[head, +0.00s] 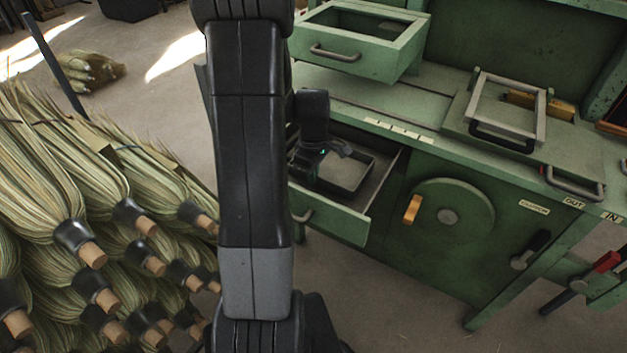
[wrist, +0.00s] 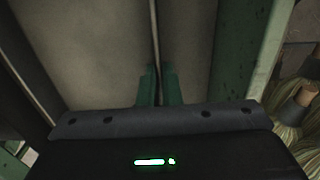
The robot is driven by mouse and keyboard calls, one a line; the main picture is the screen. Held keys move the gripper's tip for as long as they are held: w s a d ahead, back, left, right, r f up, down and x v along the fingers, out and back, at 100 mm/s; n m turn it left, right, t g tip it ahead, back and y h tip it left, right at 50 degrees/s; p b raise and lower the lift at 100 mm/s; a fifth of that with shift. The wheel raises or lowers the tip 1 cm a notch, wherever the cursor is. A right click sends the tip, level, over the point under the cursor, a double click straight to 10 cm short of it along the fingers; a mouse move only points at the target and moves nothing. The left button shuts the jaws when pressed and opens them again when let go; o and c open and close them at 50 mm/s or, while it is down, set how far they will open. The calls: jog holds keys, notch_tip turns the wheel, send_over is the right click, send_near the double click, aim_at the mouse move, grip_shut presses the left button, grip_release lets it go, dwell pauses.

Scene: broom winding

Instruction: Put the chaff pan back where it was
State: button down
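The chaff pan (head: 348,172), a shallow grey metal tray with a raised rim, is inside the open lower drawer (head: 340,221) of the green bench. I cannot tell whether it rests on the drawer floor. My gripper (head: 334,155) reaches down over the drawer at the pan's far left side. In the wrist view my two green fingers (wrist: 160,84) are close together with the thin wall of the pan (wrist: 155,40) between them. The fingertips' lower ends are hard to make out. My arm hides part of the drawer's left side.
An upper green drawer (head: 363,42) stands open above the pan. The bench (head: 400,105) carries a grey frame with a dark handle (head: 507,110). A round wheel (head: 440,215) is on its front. Stacked brooms (head: 90,200) fill the left side.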

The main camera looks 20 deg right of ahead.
notch_tip(320, 180, down, 3)
jog(key=shift+r, duration=0.15)
jog(key=c, duration=1.6)
grip_release()
notch_tip(320, 180, up, 12)
jog(key=shift+r, duration=0.1)
